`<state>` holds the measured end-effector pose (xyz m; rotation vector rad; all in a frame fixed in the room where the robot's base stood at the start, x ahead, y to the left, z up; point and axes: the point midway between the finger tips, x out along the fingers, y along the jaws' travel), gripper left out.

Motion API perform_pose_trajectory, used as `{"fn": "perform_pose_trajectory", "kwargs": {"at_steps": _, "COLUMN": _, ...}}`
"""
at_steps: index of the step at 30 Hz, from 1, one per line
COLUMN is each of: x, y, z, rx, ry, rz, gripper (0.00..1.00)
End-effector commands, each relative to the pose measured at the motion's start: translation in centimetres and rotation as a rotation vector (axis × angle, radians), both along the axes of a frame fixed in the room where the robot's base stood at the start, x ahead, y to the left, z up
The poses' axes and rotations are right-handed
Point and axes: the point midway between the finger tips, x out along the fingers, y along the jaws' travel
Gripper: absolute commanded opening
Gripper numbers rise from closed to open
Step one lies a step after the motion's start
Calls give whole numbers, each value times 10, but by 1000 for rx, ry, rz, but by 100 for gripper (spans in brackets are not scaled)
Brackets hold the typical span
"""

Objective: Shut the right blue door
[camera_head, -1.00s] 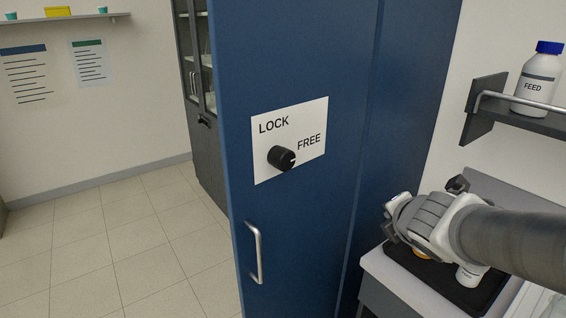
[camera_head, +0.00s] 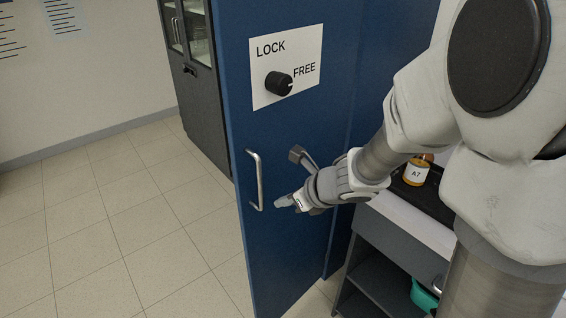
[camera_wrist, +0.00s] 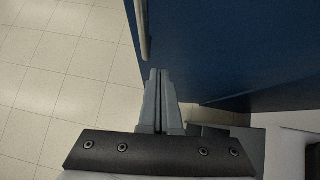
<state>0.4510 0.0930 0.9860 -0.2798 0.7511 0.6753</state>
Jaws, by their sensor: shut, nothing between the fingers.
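The right blue door (camera_head: 288,170) stands open, its face toward me, in the head view. A white plate (camera_head: 286,65) reading LOCK and FREE with a black knob (camera_head: 279,83) is on it. The knob's white mark points toward FREE. A silver bar handle (camera_head: 256,180) is on the door's left edge. My gripper (camera_head: 280,202) is shut and empty, just right of the handle and in front of the door. In the wrist view the shut fingers (camera_wrist: 158,75) point at the blue door (camera_wrist: 220,45), beside the handle (camera_wrist: 143,28). I cannot tell whether they touch the door.
A grey bench (camera_head: 408,222) with a black tray (camera_head: 425,198) and an amber jar marked A7 (camera_head: 415,173) stands at right, with an open shelf below. A dark glass-fronted cabinet (camera_head: 197,90) is behind. The tiled floor at left is clear.

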Motion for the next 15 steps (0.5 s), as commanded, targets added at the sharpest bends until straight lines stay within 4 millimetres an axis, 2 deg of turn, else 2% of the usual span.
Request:
{"fn": "perform_pose_trajectory", "kwargs": {"at_steps": 1, "x": 6, "y": 6, "z": -14, "rx": 0, "ry": 4, "rz": 2, "gripper": 0}}
{"fn": "perform_pose_trajectory", "kwargs": {"at_steps": 5, "x": 20, "y": 18, "z": -32, "rx": 1, "ry": 3, "rz": 1, "gripper": 0}}
{"fn": "perform_pose_trajectory", "kwargs": {"at_steps": 9, "x": 37, "y": 32, "z": -26, "rx": 0, "ry": 0, "rz": 0, "gripper": 0}}
{"fn": "perform_pose_trajectory", "kwargs": {"at_steps": 15, "x": 49, "y": 42, "z": -26, "rx": -1, "ry": 0, "rz": -2, "gripper": 0}}
